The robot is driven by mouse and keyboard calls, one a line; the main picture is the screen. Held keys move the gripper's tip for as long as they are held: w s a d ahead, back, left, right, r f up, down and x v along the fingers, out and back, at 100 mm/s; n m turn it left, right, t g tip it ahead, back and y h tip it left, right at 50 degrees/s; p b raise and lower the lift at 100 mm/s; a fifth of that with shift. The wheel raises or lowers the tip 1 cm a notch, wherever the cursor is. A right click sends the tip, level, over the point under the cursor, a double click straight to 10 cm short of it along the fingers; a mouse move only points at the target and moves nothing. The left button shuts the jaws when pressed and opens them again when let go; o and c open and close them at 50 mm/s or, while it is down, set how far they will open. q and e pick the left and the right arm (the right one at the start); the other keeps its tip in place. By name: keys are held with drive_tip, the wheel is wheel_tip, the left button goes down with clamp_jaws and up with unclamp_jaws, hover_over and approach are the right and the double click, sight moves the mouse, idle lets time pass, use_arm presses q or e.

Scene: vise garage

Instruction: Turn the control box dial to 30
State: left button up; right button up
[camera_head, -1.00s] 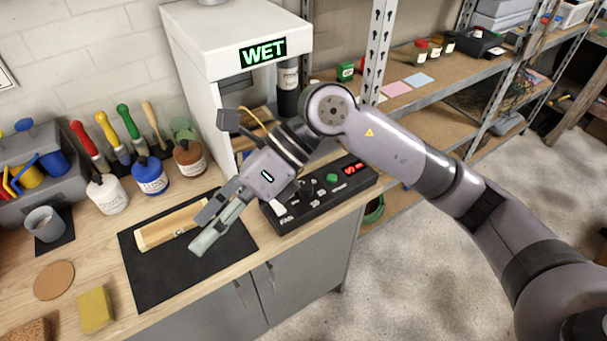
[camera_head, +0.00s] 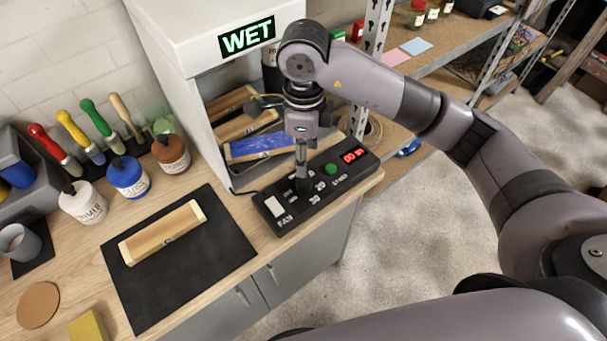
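The black control box (camera_head: 345,187) lies on the bench at the front of the white booth. White numbers, including 20 and 30, stand around the dial area. My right gripper (camera_head: 303,184) points straight down with its fingertips at the dial. The fingers are seen edge-on and look like one narrow column, so their gap is hidden. They cover the dial, and its pointer cannot be read. My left gripper is out of view.
The booth (camera_head: 165,55) has a lit WET sign (camera_head: 247,38) and holds wooden pieces, one with blue paint (camera_head: 262,146). A wooden piece (camera_head: 160,234) lies on a black mat (camera_head: 190,272) to the left. Bottles and brushes stand behind the mat. Shelves stand at right.

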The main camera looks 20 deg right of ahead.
sight(304, 181)
wheel_tip(304, 181, down, 5)
drive_tip(key=shift+s+f+p, duration=0.1)
drive_tip(key=shift+f+p, duration=0.1)
drive_tip(key=shift+p, duration=0.45)
wheel_tip(304, 181, down, 2)
drive_tip(key=shift+f, duration=0.55)
drive_tip(key=shift+f+p, duration=0.3)
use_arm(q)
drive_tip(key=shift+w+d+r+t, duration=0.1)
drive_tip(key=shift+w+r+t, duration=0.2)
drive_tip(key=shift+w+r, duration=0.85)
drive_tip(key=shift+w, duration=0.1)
use_arm(e)
drive_tip(key=shift+c, duration=0.2)
drive_tip(key=c, duration=0.6)
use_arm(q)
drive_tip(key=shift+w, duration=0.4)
use_arm(e)
drive_tip(key=c, duration=0.5)
